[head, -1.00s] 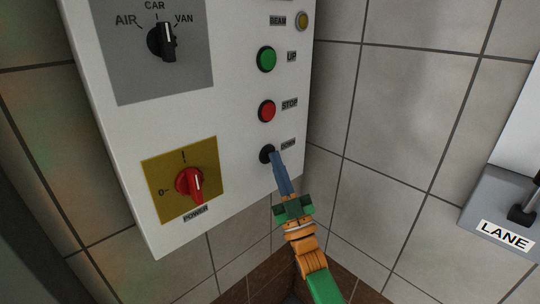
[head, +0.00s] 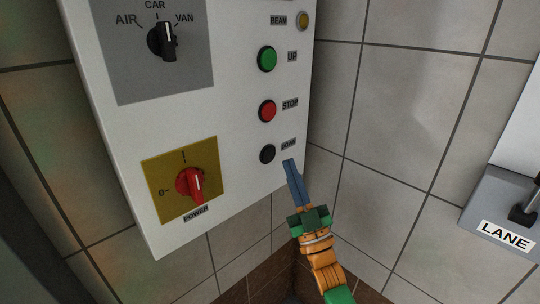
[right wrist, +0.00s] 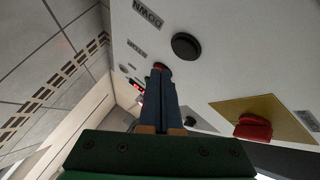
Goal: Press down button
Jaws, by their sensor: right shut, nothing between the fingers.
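The black down button (head: 267,154) sits on the white control panel (head: 235,130), below the red stop button (head: 267,111) and the green up button (head: 266,59). A small label stands at its upper right. My right gripper (head: 289,163) is shut and empty, its blue fingertips to the right of the down button and apart from it. In the right wrist view the down button (right wrist: 186,46) shows uncovered, to the right of the closed fingertips (right wrist: 160,70). My left gripper is not in view.
A black AIR/CAR/VAN selector (head: 162,41) and a red power switch (head: 190,184) on a yellow plate are at the panel's left. A grey LANE box (head: 500,215) with a lever is at the far right. Tiled wall surrounds the panel.

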